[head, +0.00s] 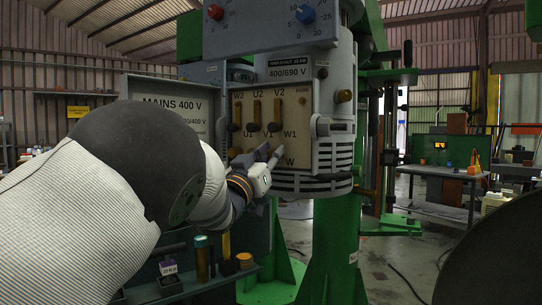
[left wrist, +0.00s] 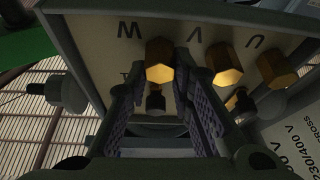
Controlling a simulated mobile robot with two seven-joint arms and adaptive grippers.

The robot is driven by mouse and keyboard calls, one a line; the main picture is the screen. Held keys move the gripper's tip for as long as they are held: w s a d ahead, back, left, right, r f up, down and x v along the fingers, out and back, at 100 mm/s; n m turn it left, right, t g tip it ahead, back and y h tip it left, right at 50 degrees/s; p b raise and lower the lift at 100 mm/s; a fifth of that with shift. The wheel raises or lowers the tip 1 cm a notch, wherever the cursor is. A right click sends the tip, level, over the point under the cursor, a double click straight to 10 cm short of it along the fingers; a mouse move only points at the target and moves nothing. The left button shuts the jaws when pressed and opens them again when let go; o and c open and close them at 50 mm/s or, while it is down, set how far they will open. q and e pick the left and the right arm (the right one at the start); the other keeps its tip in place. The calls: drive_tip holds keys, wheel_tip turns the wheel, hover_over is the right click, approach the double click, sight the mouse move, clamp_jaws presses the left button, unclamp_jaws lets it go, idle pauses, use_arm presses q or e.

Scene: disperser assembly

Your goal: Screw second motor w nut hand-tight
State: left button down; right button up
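The motor's terminal board (head: 297,101) is a cream panel with labelled posts, and brass nuts on the U, V and W posts. My left gripper (head: 271,157) is at the board's lower right, by the W mark, and hides the W nut in the head view. In the left wrist view, upside down, the brass W nut (left wrist: 160,60) lies between the tips of the left gripper (left wrist: 163,62). The fingers stand apart on either side of it; whether both touch it is unclear. A dark stud (left wrist: 155,101) shows between the fingers. My right gripper is not in view.
The V nut (left wrist: 224,65) and U nut (left wrist: 277,69) sit close beside the fingers. An open cover marked MAINS 400 V (head: 170,90) stands left of the board. A shelf (head: 190,285) with tools is below. A workbench (head: 440,172) stands at the far right.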

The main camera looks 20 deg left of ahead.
use_arm(q)
drive_tip(key=shift+m, duration=0.4)
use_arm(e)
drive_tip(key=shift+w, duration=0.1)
use_arm(q)
drive_tip(key=m+g+h, duration=0.1)
drive_tip(key=m+g, duration=0.2)
drive_tip(key=m, duration=0.6)
drive_tip(key=m+g+h+p, duration=0.1)
drive_tip(key=m+g+h, duration=0.1)
drive_tip(key=m, duration=0.7)
drive_tip(key=m+g+h, duration=0.1)
drive_tip(key=m+g, duration=0.2)
drive_tip(key=m, duration=0.6)
drive_tip(key=shift+f+g+h, duration=0.15)
drive_tip(key=shift+g+h, duration=0.15)
drive_tip(key=shift+h, duration=0.1)
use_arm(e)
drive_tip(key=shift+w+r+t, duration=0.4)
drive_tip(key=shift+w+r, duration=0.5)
use_arm(q)
drive_tip(key=shift+m, duration=0.3)
drive_tip(key=c, duration=1.4)
unclamp_jaws()
